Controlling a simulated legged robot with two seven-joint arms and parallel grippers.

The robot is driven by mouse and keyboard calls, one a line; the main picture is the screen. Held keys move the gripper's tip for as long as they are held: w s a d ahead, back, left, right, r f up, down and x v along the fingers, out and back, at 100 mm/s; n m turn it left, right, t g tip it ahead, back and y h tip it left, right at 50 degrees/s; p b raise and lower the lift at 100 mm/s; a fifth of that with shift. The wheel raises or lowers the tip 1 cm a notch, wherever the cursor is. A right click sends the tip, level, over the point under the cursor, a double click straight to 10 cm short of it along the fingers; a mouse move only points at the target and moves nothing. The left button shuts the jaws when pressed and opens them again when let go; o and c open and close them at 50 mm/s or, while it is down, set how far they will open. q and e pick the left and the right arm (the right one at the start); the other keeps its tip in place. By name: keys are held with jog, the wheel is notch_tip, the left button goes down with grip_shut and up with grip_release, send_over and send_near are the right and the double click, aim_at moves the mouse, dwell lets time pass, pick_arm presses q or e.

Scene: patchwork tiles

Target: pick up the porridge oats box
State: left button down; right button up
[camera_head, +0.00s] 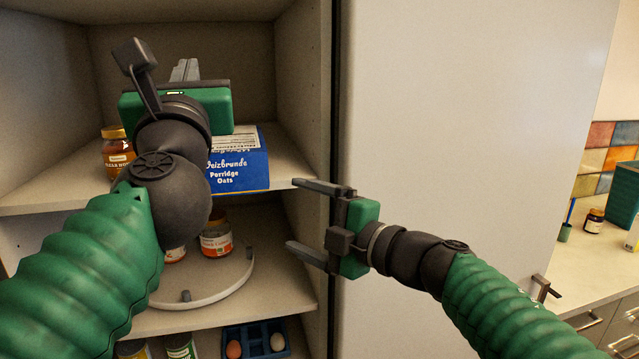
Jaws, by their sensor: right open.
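The blue and white porridge oats box (238,168) stands on the upper cupboard shelf, with its label facing me. My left gripper (186,72) is above and to the left of the box, reaching into the cupboard. Its wrist hides the left part of the box, and its fingers are mostly hidden behind its green body, so I cannot tell how they stand. My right gripper (308,218) is open and empty, in front of the cupboard's right edge, to the right of and lower than the box.
Below are more jars (216,238) on a round rack (215,296), and a blue egg tray (256,329). A tall pale door panel (460,120) stands at right, with a counter (575,255) beyond.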

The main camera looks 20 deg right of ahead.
aim_at(256, 170)
jog(key=s+d+r+n+g+y, duration=0.1)
jog(key=s+r+n+y, duration=0.2)
jog(key=r, duration=0.4)
jog(key=shift+s+d+r+n+g, duration=0.3)
jog(key=shift+s+r+n, duration=0.05)
jog(key=shift+s+n, duration=0.55)
jog(key=x, duration=1.2)
jog(key=shift+f, duration=0.1)
